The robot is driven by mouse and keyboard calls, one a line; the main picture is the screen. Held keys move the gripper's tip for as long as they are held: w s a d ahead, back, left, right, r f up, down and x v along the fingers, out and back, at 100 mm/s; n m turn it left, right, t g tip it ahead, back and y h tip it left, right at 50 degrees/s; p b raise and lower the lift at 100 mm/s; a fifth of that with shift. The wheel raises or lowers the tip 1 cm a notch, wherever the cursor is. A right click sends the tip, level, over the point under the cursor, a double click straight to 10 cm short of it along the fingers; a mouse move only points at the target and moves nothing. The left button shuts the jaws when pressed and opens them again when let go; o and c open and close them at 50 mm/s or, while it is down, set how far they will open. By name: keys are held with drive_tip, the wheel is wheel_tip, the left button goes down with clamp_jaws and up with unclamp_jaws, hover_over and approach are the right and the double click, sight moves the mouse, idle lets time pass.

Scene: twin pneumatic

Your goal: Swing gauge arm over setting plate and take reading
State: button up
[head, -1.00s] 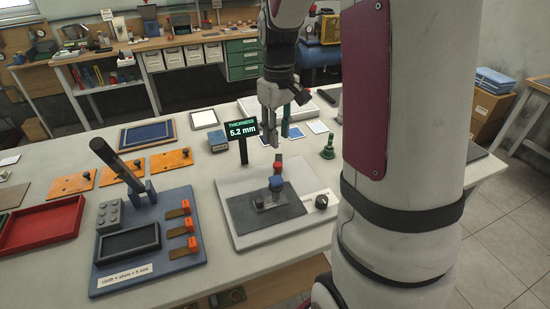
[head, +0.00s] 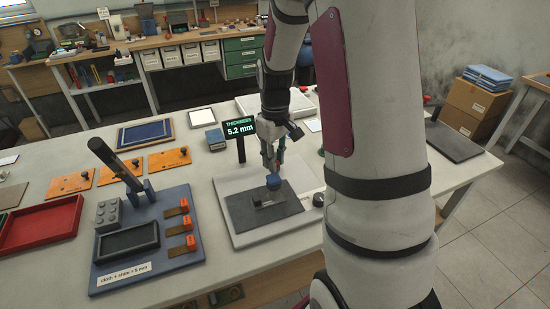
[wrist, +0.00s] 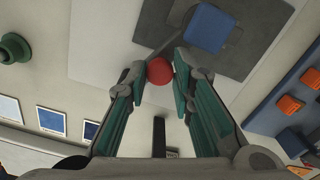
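The gauge stands on a pale base (head: 228,188) with a dark grey plate (head: 238,212) on it. A blue block (head: 273,181) sits over the plate and also shows in the wrist view (wrist: 208,27). The gauge's red round knob (wrist: 159,71) is between my fingertips in the wrist view, with no clear gap on either side. My gripper (head: 272,168) points down just behind the blue block and appears shut on the knob. In the head view it hides the knob. The display (head: 240,128) reads THICKNESS 5.2 mm.
Left of the gauge is a blue board (head: 188,263) with a dark tray, a grey block, an upright-tilted dark handle and orange clips. A green knobbed piece (wrist: 14,48) stands near the gauge.

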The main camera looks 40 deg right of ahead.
clamp_jaws()
drive_tip(key=w+a+m+b, duration=0.1)
drive_tip(key=w+m+b, duration=0.1)
drive_tip(key=w+m, duration=0.6)
drive_tip(key=shift+w+a+m, duration=0.25)
drive_tip(key=shift+a+m, duration=0.05)
drive_tip(key=shift+m, duration=3.3)
drive_tip(key=shift+o, duration=2.2)
unclamp_jaws()
